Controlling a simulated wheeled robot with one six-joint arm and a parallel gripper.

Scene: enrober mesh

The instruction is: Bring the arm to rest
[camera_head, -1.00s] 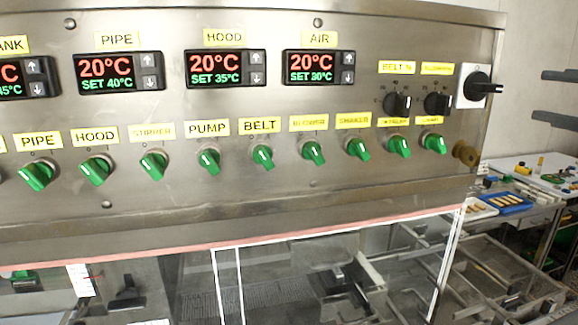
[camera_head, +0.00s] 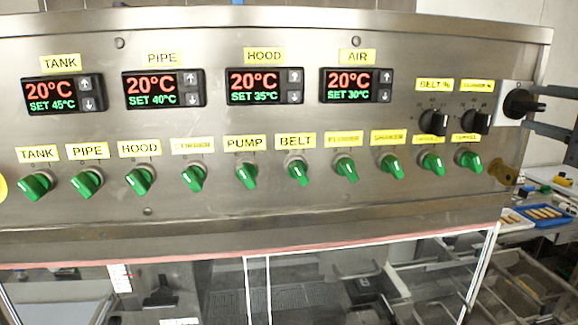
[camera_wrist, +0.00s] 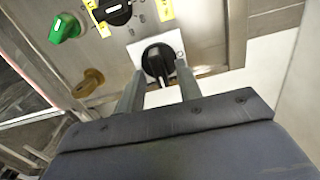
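My gripper (camera_wrist: 160,85) is open, with its two dark fingers well apart. In the wrist view a black rotary switch (camera_wrist: 157,60) on a white plate shows between and just beyond the fingertips. I see nothing held, and I cannot tell whether a finger touches the switch. In the head view the same switch (camera_head: 523,104) sits at the right end of the steel control panel (camera_head: 300,205), its handle pointing right. My gripper's lower finger (camera_head: 550,131) shows at the right edge, close beside the switch plate; most of the arm is out of view.
The panel carries several green knobs (camera_head: 248,174), two black dials (camera_head: 433,122) and lit displays (camera_head: 358,86). A brass fitting (camera_head: 503,172) sticks out below the switch. A table with a blue tray (camera_head: 541,216) stands at the right. Glass-fronted machinery lies below the panel.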

